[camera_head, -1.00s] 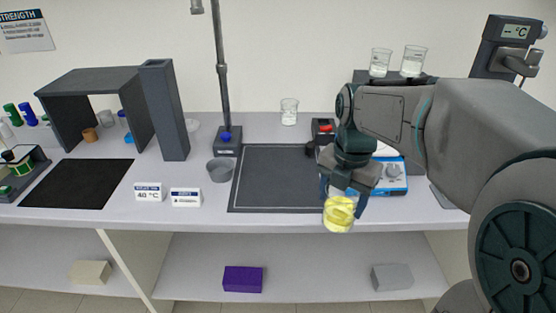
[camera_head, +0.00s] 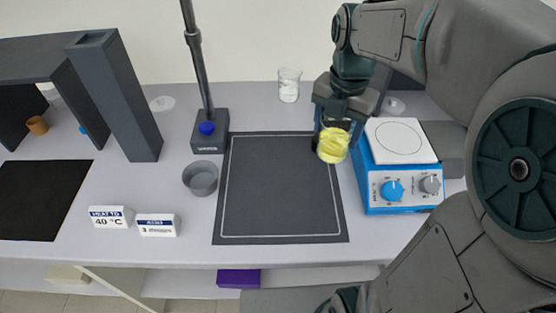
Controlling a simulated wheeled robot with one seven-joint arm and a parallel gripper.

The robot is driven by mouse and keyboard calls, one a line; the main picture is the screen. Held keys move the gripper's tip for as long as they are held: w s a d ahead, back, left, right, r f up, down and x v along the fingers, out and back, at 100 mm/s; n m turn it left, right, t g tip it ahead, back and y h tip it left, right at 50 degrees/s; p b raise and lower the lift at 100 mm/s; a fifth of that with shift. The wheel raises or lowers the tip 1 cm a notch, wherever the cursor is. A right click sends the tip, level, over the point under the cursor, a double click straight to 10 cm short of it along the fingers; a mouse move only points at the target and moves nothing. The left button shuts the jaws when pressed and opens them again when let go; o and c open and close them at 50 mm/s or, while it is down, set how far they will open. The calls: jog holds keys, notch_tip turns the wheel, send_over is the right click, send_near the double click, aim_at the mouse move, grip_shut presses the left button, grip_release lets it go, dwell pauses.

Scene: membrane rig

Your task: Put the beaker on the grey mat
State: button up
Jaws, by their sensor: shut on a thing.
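The beaker (camera_head: 333,147) is clear glass with yellow contents. My gripper (camera_head: 334,128) is shut on it and holds it at the right side of the grey mat (camera_head: 280,190). The beaker overlaps the mat's right edge in the picture, near its upper right corner. I cannot tell how high it is above the surface. The mat is dark grey with a pale border line and its surface is bare. My gripper hides the top of the beaker.
A blue hotplate (camera_head: 400,165) with a white top stands right of the mat. A grey bowl (camera_head: 200,178) and a stand (camera_head: 209,132) are left of it. Two label cards (camera_head: 157,226) stand at the front left. Another clear beaker (camera_head: 289,86) stands behind the mat.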

jog(key=shift+w+a+f, duration=0.1)
jog(key=shift+w+a, duration=0.1)
jog(key=shift+a, duration=0.05)
jog(key=shift+w+a+f+p, duration=0.25)
jog(key=shift+a+f, duration=1.55)
jog(key=shift+a, duration=0.05)
jog(key=shift+w+a+f+p, duration=0.25)
jog(key=shift+a+f, duration=1.5)
jog(key=shift+a, duration=0.15)
jog(key=shift+w+a+f+p, duration=0.25)
jog(key=shift+a+f, duration=1.55)
jog(key=shift+a, duration=0.05)
jog(key=shift+f, duration=0.1)
jog(key=shift+f, duration=0.15)
jog(key=o, duration=1.2)
jog(key=shift+c, duration=0.2)
jog(key=shift+r, duration=0.2)
